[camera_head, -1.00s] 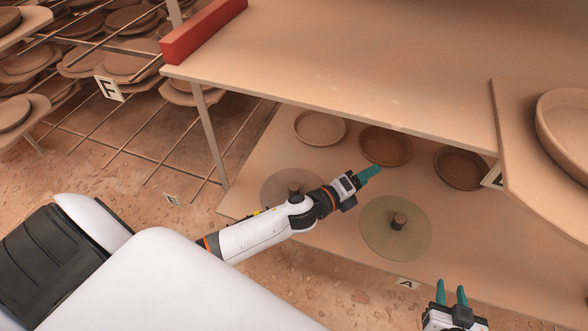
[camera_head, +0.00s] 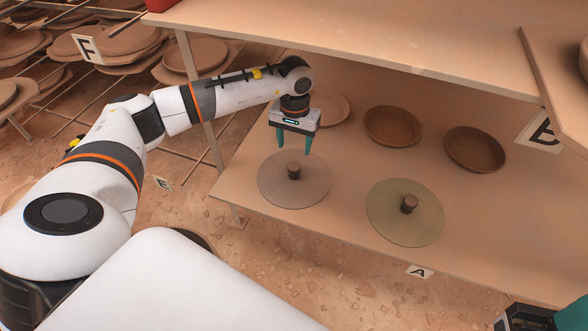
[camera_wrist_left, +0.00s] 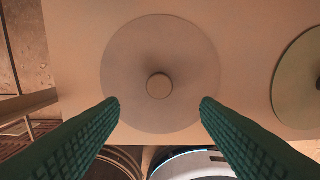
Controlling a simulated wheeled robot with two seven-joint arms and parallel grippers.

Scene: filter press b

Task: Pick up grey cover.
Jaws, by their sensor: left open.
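The grey cover (camera_head: 275,190) is a flat round disc with a brown knob (camera_head: 294,171), lying on the lower shelf. In the left wrist view the grey cover (camera_wrist_left: 125,55) is centred, with its knob (camera_wrist_left: 159,85) ahead of and between the fingers. My left gripper (camera_head: 294,152) is open and empty, pointing down just above and slightly behind the knob, not touching it. Its green fingers also show in the left wrist view (camera_wrist_left: 160,102). My right gripper shows only as a piece at the bottom right corner (camera_head: 555,318); its fingertips are not clear.
A greenish cover (camera_head: 390,222) with a knob lies to the right on the same shelf (camera_head: 340,180). Behind are several brown bowls, including one in the middle (camera_head: 393,126) and one at right (camera_head: 474,150). The upper shelf board (camera_head: 380,40) overhangs the back.

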